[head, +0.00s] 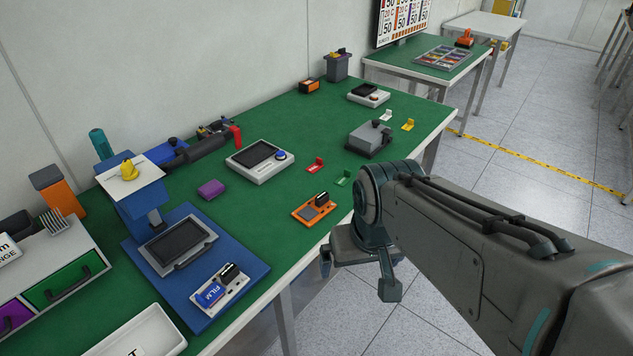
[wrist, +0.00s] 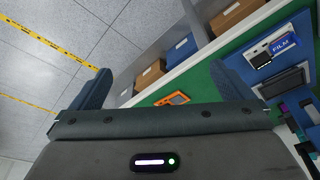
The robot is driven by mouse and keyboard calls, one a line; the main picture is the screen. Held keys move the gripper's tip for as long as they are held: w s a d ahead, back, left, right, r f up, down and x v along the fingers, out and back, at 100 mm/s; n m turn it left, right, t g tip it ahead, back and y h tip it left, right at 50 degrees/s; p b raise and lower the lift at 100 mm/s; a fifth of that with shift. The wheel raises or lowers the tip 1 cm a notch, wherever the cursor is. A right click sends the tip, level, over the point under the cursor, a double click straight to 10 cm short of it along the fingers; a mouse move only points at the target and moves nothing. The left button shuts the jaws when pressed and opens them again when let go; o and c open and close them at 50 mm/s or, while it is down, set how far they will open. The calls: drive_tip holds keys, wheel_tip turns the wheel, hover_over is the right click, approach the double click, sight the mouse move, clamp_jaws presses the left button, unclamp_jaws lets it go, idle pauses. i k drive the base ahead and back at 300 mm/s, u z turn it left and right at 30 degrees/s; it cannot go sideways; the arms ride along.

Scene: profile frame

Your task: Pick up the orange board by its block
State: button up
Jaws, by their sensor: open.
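The orange board (head: 315,209) lies flat on the green table top near its front edge. A dark block (head: 321,198) stands on it, beside a grey square patch. The board also shows in the wrist view (wrist: 173,99), small and beyond the gap between my fingers. My gripper (head: 358,272) is open and empty. It hangs in front of the table's front edge, to the right of the board and apart from it. In the wrist view my two fingers (wrist: 160,88) stand wide apart. The block is hard to make out in the wrist view.
A white board with a blue film block (head: 217,291) sits on a blue stand at left. Red (head: 315,165) and green (head: 343,178) brackets lie behind the orange board. A grey box (head: 369,139) stands further right. Green table top around the orange board is clear.

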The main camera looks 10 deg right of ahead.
sight(313, 211)
drive_tip(key=k, duration=1.3)
drive_tip(key=z, duration=0.7)
drive_tip(key=i, duration=1.8)
drive_tip(key=u, duration=1)
drive_tip(key=i, duration=0.5)
drive_tip(key=u, duration=0.4)
